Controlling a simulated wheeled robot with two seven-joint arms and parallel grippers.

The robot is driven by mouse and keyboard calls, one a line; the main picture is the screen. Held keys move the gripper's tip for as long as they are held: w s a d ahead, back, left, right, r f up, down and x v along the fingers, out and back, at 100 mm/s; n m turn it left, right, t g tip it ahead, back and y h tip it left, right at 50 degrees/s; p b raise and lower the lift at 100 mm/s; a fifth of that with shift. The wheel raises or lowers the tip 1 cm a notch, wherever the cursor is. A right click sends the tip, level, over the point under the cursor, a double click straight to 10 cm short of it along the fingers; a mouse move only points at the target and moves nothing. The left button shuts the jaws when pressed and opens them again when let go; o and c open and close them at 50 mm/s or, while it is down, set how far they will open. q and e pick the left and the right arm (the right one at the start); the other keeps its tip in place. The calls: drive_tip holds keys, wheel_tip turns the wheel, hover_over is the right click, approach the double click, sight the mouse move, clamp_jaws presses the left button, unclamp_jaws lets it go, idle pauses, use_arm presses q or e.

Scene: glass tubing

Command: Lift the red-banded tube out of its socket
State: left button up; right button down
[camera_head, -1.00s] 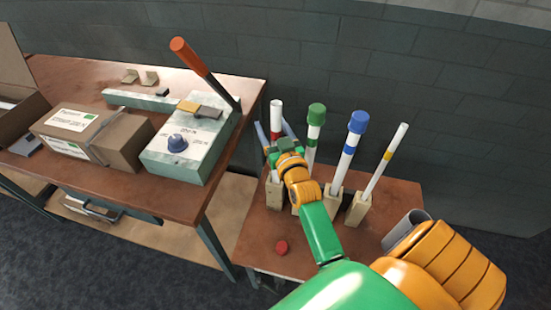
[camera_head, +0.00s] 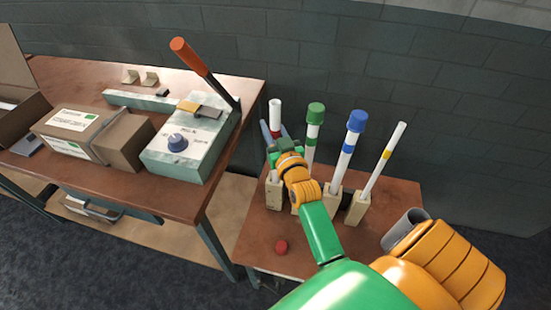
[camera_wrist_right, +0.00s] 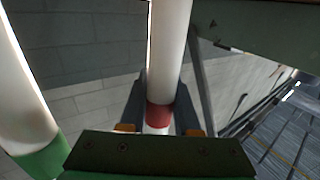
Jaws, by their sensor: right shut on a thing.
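The red-banded tube (camera_head: 275,111) is white, uncapped and upright at the left end of a row of tubes. Its lower end shows at its wooden socket block (camera_head: 274,192), partly hidden by my arm. My right gripper (camera_head: 274,133) is shut on the red-banded tube around the height of its red band. In the right wrist view the tube (camera_wrist_right: 171,45) runs between the two dark fingers, with the red band (camera_wrist_right: 160,117) between them. My left gripper is not in view.
A green-capped tube (camera_head: 314,125), a blue-capped tube (camera_head: 349,143) and an uncapped yellow-banded tube (camera_head: 384,158) stand to the right. A red cap (camera_head: 281,247) lies on the small table. A workbench with a lever box (camera_head: 188,146) is at left.

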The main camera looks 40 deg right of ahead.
idle(0.9)
wheel_tip(320, 180, up, 21)
drive_tip(key=p, duration=0.6)
drive_tip(key=shift+f, duration=0.15)
